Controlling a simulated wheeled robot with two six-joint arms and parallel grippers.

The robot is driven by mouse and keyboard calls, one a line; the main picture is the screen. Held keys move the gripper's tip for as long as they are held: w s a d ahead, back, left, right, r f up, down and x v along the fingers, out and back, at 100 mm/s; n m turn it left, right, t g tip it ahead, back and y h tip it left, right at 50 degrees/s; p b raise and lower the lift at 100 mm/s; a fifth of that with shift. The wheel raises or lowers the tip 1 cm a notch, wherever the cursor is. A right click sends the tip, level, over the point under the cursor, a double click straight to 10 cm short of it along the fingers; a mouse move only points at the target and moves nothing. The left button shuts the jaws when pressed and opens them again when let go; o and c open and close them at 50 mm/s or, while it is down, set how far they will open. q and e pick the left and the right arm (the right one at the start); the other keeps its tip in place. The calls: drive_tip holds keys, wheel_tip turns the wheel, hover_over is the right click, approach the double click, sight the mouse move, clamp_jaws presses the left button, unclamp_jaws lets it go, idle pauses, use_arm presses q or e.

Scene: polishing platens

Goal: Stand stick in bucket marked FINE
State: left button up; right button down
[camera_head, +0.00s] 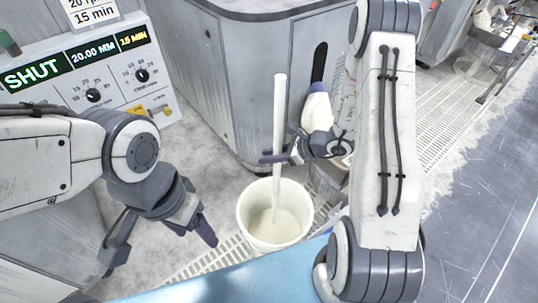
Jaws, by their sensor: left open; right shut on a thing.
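A long white stick (279,115) stands nearly upright, held partway along by my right gripper (278,158), which is shut on it. The stick's lower end is inside a white bucket (247,222) standing on the floor. The bucket's inside bottom looks pale; I cannot tell if the stick's tip touches it. No marking shows on the side of the bucket that I see, so I cannot read FINE. My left gripper (197,226) is open and empty, to the left of the bucket and apart from it.
A grey machine cabinet (250,85) stands behind the bucket. A control panel (85,75) reading SHUT, 20.00 MM and 15 MIN is at the left. A blue surface (235,285) lies in front. Floor grating (440,130) runs at the right, beside open dark floor (490,200).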

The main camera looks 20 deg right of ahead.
wheel_tip(320, 180, down, 6)
drive_tip(key=b, duration=0.5)
drive_tip(key=c, duration=0.5)
unclamp_jaws()
drive_tip(key=shift+c, duration=0.2)
drive_tip(key=p+v, duration=0.2)
drive_tip(key=v, duration=0.8)
drive_tip(key=shift+s+d, duration=0.15)
drive_tip(key=shift+r, duration=0.1)
